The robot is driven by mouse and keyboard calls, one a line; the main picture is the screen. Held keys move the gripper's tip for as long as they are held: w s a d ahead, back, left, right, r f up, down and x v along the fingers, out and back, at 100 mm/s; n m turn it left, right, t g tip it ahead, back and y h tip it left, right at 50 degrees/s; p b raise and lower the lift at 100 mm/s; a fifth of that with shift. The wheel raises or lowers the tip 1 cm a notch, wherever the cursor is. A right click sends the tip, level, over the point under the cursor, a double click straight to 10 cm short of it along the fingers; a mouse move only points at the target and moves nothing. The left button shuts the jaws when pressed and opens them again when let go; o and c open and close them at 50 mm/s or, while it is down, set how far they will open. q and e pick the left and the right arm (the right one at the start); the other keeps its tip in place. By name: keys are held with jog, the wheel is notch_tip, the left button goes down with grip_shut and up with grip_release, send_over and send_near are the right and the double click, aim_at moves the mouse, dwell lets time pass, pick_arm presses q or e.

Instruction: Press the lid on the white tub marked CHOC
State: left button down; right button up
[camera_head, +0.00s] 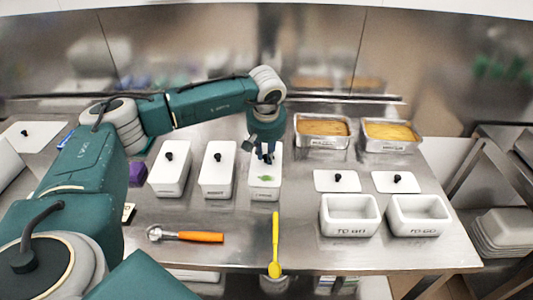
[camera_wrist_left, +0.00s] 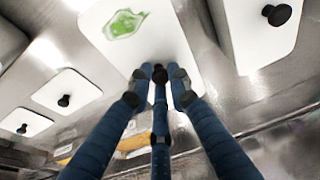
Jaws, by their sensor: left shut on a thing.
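Three white lidded tubs stand in a row: a left tub (camera_head: 169,178), a middle tub (camera_head: 217,178) and a right tub (camera_head: 264,190). Their front lettering is too small to read, so I cannot tell which is marked CHOC. The right tub's lid (camera_head: 257,170) has a green mark, also seen in the left wrist view (camera_wrist_left: 125,24). My left gripper (camera_head: 267,157) points down over the far part of this lid. In the left wrist view its fingers (camera_wrist_left: 160,84) are shut around the lid's black knob (camera_wrist_left: 158,76). The lid seems to lie on the tub. My right gripper is not in view.
Two open white tubs (camera_head: 350,232) (camera_head: 420,229) stand at the right, with two loose lids (camera_head: 325,180) (camera_head: 385,181) behind them. Two metal pans (camera_head: 322,144) (camera_head: 390,149) stand farther back. An orange-handled scoop (camera_head: 200,237) and yellow spatula (camera_head: 275,245) lie in front.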

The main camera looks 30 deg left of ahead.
pick_arm(q)
jog(key=shift+f, duration=0.1)
dwell(0.7)
jog(key=c, duration=1.5)
grip_release()
jog(key=shift+c, duration=0.2)
jog(key=shift+o, duration=0.5)
jog(key=o, duration=0.4)
jog(key=shift+r+p, duration=2.3)
jog(key=shift+r, duration=1.25)
